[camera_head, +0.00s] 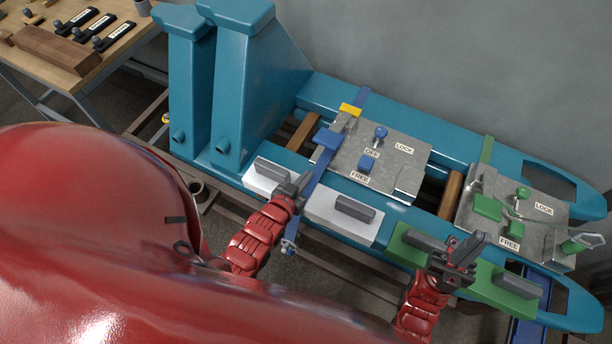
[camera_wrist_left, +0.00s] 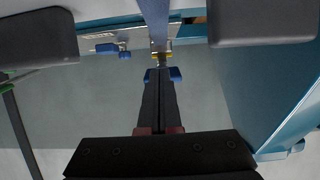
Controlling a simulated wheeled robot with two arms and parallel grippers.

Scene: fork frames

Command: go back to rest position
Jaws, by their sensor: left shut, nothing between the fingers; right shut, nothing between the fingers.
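My left gripper (camera_head: 303,183) is at the near side of the teal fork frame (camera_head: 390,108), shut and empty. It is close to a blue strap-like bar (camera_head: 318,172) that crosses the near beam; I cannot tell whether they touch. In the left wrist view the shut fingers (camera_wrist_left: 158,74) point toward the blue bar (camera_wrist_left: 155,18). My right gripper (camera_head: 474,243) is shut and empty over the green plate (camera_head: 405,245) on the near beam, beside a dark grey handle block. Its contact with the plate cannot be told.
A metal panel (camera_head: 400,178) with blue knobs and OFF, LOCK and FREE labels sits mid-frame. A second panel (camera_head: 550,215) with green knobs is at the right. A white plate (camera_head: 360,233) carries a grey handle. A wooden table (camera_head: 120,45) with tools stands back left.

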